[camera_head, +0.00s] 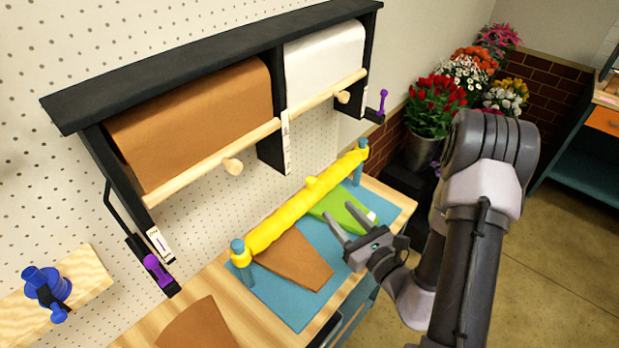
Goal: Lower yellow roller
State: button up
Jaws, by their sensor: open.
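The yellow roller (285,216) spans between two blue posts, the near-left post (241,262) and the far-right post (360,163). My gripper (340,222) is open and empty, to the right of the roller's middle. Its fingers point toward the roller and look apart from it. The exact height of the fingers over the mat is hard to tell.
A brown paper sheet (293,262) and a green item (343,212) lie on the mat. A black rack (215,52) above holds brown and white paper rolls with wooden bars. Purple levers (157,270) sit at its sides. Potted flowers (436,105) stand behind right.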

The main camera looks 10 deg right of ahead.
jog(key=b, duration=0.7)
send_near(314, 183)
jog(key=w+a+f, duration=0.1)
jog(key=w, duration=0.2)
jog(key=x, duration=0.2)
jog(key=p+x, duration=0.1)
jog(key=x, duration=0.1)
jog(key=r+p+x, duration=0.1)
jog(key=x, duration=0.2)
jog(key=shift+w, duration=0.1)
jog(key=shift+w+a, duration=0.25)
jog(key=shift+w, duration=0.35)
jog(key=shift+c, duration=0.5)
grip_shut()
jog(key=shift+f, duration=0.15)
